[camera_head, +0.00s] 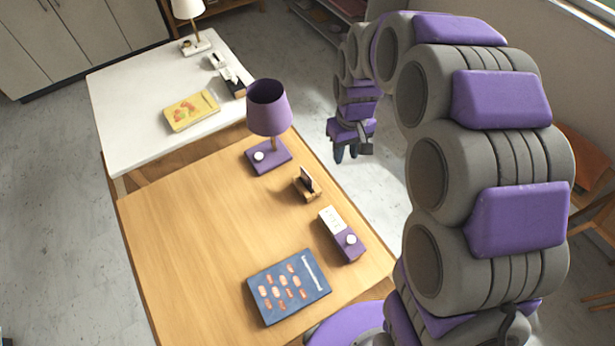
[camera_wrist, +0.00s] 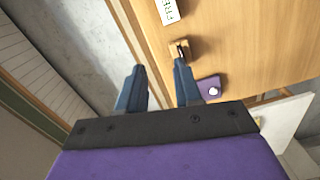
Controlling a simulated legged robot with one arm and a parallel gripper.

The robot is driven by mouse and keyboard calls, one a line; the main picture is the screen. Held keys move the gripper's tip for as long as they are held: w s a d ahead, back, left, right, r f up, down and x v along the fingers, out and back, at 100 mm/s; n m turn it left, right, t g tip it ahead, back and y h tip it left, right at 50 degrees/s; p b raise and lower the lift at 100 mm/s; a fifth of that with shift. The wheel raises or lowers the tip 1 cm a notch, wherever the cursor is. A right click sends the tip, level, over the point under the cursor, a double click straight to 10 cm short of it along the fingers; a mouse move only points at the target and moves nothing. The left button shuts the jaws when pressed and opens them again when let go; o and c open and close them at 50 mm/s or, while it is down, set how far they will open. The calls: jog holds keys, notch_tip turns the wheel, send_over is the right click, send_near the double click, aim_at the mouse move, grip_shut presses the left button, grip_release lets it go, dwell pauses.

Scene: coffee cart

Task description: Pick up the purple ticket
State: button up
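I cannot make out a plainly purple ticket. A small wooden holder (camera_head: 305,190) with a thin dark upright slip (camera_head: 307,175) stands near the right edge of the wooden table; its colour is too dark to tell. The holder also shows in the wrist view (camera_wrist: 187,45), just beyond the tip of my right finger. My gripper (camera_head: 346,154) hangs off the right side of the table, apart from the holder. In the wrist view my gripper (camera_wrist: 157,72) is open, with nothing between its two dark fingers.
A purple lamp (camera_head: 269,108) stands behind the holder. A purple-and-white box (camera_head: 342,234) with a knob lies in front of it. A blue board (camera_head: 288,286) lies near the front. A white table (camera_head: 128,110) behind bears a yellow book (camera_head: 191,111). The wooden table's left half (camera_head: 190,220) is clear.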

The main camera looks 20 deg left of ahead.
aim_at(306, 176)
jog(key=w+a+f+n+p, duration=0.1)
jog(key=w+a+f, duration=0.15)
jog(key=a, duration=0.35)
jog(key=w+a+f+n+p, duration=0.1)
jog(key=w+a+f+n, duration=0.1)
jog(key=a+f, duration=0.25)
jog(key=shift+t, duration=0.3)
jog(key=f+b, duration=0.1)
jog(key=f, duration=0.5)
jog(key=a+f, duration=0.1)
jog(key=f, duration=0.4)
jog(key=f+b, duration=0.1)
jog(key=f, duration=0.5)
jog(key=shift+w+a+f+b, duration=0.1)
jog(key=shift+a+f+b, duration=0.05)
jog(key=shift+f+b, duration=0.2)
jog(key=shift+r, duration=0.1)
jog(key=shift+c, duration=0.4)
grip_shut()
